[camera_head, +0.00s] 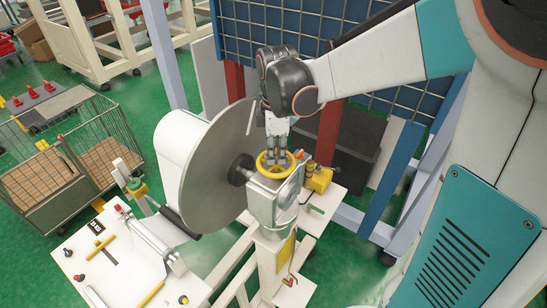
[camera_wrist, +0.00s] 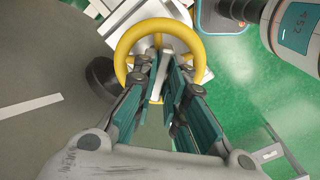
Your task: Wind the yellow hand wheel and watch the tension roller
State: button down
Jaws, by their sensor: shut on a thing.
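The yellow hand wheel (camera_head: 275,177) lies on top of a pale machine post, in front of the large grey disc (camera_head: 212,165). My gripper (camera_head: 275,158) reaches down into the wheel from above. In the wrist view the wheel's yellow rim (camera_wrist: 122,46) surrounds my fingertips (camera_wrist: 160,70). The fingers are shut on the inner part of the wheel; a pale bar shows between them. A white roll (camera_head: 177,140) sits behind the disc. A dark roller (camera_head: 181,223) shows below it; I cannot tell whether it is the tension roller.
A white panel (camera_head: 130,265) with knobs and yellow handles stands at the lower left. A yellow fitting (camera_head: 319,179) is close right of the wheel. Blue frame posts (camera_head: 395,170) and a mesh screen stand behind. Wire carts (camera_head: 100,145) are at the left.

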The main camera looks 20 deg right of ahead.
jog(key=n, duration=0.4)
jog(key=shift+n+b, duration=0.4)
jog(key=shift+n, duration=0.7)
jog(key=n, duration=0.3)
jog(key=shift+b, duration=0.35)
jog(key=shift+n, duration=0.3)
jog(key=shift+n, duration=1.1)
jog(key=c, duration=1.6)
grip_release()
jog(key=shift+o, duration=0.2)
